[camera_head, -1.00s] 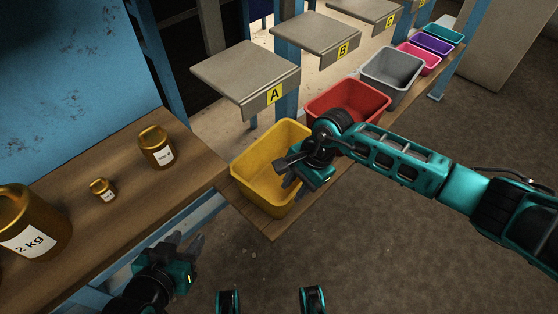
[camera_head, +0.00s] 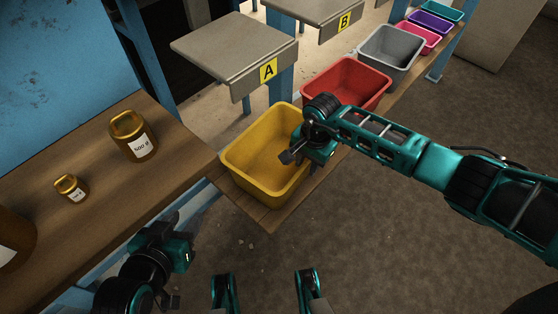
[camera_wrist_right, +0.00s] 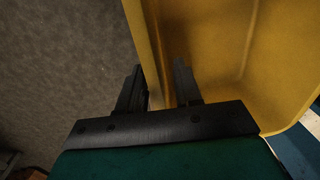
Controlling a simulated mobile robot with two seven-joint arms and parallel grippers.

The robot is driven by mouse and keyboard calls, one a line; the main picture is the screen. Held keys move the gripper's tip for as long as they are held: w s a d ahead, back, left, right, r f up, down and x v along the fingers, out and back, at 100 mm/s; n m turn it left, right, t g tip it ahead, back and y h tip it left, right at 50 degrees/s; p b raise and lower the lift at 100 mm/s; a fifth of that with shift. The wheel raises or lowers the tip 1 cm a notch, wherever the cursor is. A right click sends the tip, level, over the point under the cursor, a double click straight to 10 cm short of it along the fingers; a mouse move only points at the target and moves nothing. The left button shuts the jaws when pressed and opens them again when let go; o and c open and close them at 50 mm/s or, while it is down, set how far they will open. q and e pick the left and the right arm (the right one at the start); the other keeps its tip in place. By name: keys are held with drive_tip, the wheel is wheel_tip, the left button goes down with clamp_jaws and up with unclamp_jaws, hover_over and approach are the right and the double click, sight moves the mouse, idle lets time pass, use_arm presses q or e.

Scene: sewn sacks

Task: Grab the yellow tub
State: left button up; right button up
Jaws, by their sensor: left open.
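The yellow tub (camera_head: 265,160) stands at the near end of a wooden shelf, left of my right arm. My right gripper (camera_head: 309,168) is at its right rim. In the right wrist view the yellow tub (camera_wrist_right: 215,45) fills the upper right. There my right gripper (camera_wrist_right: 157,78) is open, with one finger outside the tub wall and the other inside it. The wall lies between the fingers, with a gap showing. My left gripper (camera_head: 172,222) is open and empty, below the wooden bench edge and apart from the tub.
A red tub (camera_head: 345,85) and a grey tub (camera_head: 391,45) stand behind the yellow one, with smaller tubs beyond. Platform A (camera_head: 235,48) is behind the yellow tub. Gold weights, one marked 500 g (camera_head: 132,135), stand on the bench (camera_head: 100,195). Floor is clear at right.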

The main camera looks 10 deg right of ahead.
clamp_jaws()
drive_tip(key=shift+w+r, duration=0.1)
idle(1.2)
